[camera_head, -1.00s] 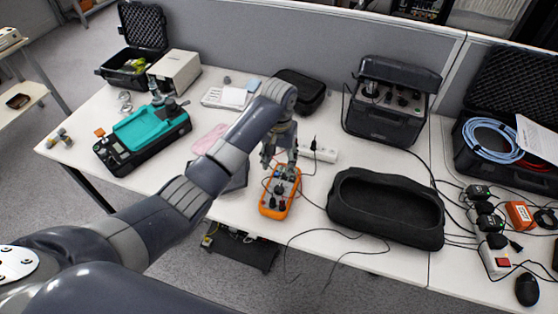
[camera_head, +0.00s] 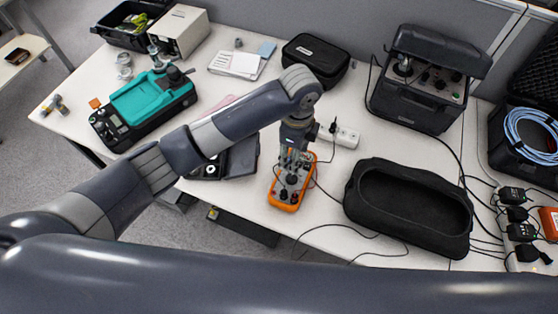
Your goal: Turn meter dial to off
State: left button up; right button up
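The orange handheld meter (camera_head: 286,203) lies on the white table near its front edge, with dark leads at its sides. My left gripper (camera_head: 293,166) points down over the upper part of the meter, at its dial area. The fingers look close to or touching the dial, but they are too small to tell contact or opening. The dial is partly hidden by the gripper. My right gripper is not in view.
An open black case (camera_head: 408,208) lies right of the meter. A white power strip (camera_head: 341,135) stands behind it. A teal and black device (camera_head: 146,105) is at left. A black equipment box (camera_head: 420,85) stands at back right. Cables run along the front edge.

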aim_at(292, 176)
pick_arm(q)
jog(key=f, duration=0.4)
jog(key=shift+s+p, duration=0.4)
jog(key=f, duration=0.6)
jog(key=shift+w+f, duration=0.2)
jog(key=shift+f, duration=0.2)
jog(key=shift+c, duration=0.9)
jog(key=c, duration=0.5)
jog(key=shift+p, duration=0.3)
jog(key=c, duration=0.4)
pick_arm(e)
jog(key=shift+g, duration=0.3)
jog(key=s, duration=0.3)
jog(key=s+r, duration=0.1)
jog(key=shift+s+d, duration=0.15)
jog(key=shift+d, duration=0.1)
